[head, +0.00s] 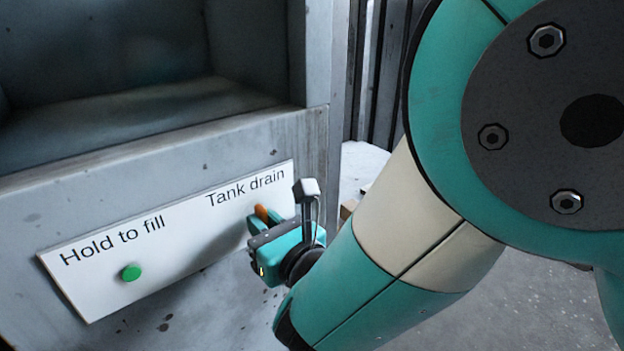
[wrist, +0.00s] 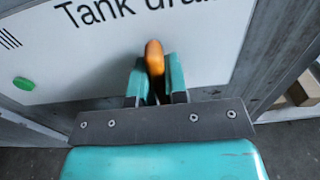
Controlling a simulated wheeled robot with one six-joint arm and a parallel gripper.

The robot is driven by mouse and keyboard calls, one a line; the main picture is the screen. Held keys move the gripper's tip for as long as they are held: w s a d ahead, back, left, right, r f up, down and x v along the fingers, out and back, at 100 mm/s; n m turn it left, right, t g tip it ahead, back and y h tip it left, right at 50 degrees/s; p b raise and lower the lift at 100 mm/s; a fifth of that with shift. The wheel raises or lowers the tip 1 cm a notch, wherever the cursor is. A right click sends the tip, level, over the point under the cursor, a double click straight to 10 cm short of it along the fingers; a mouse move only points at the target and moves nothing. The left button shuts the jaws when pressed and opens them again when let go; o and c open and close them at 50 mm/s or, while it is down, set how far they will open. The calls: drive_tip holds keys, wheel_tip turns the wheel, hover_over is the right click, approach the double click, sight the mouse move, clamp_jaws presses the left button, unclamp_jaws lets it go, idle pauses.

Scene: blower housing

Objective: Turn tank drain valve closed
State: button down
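The tank drain valve has an orange handle (head: 262,213) on the white panel, just below the words "Tank drain". My gripper (head: 257,223) is at this handle in the head view, with its body partly covering it. In the wrist view the orange handle (wrist: 154,58) stands upright in the picture between the two teal fingers of my gripper (wrist: 157,80). The fingers lie close against both its sides, with no clear gap, so they look shut on it. The lower part of the handle and its base are hidden.
The white label panel (head: 95,285) carries a green button (head: 131,272) beside "Hold to fill", left of the valve. A grey metal housing (head: 240,135) with a recessed opening is above. Open floor (head: 500,310) lies to the right.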

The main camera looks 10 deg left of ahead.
drive_tip(key=shift+m, duration=0.4)
drive_tip(key=m, duration=0.3)
drive_tip(key=shift+m, duration=0.4)
drive_tip(key=m, duration=0.4)
drive_tip(key=shift+m, duration=0.3)
drive_tip(key=m+b, duration=0.1)
drive_tip(key=m, duration=0.3)
drive_tip(key=shift+d, duration=0.1)
drive_tip(key=shift+w+m+b, duration=0.1)
drive_tip(key=shift+m+b, duration=0.6)
drive_tip(key=shift+m, duration=1.8)
drive_tip(key=c, duration=1.1)
unclamp_jaws()
drive_tip(key=shift+c, duration=0.2)
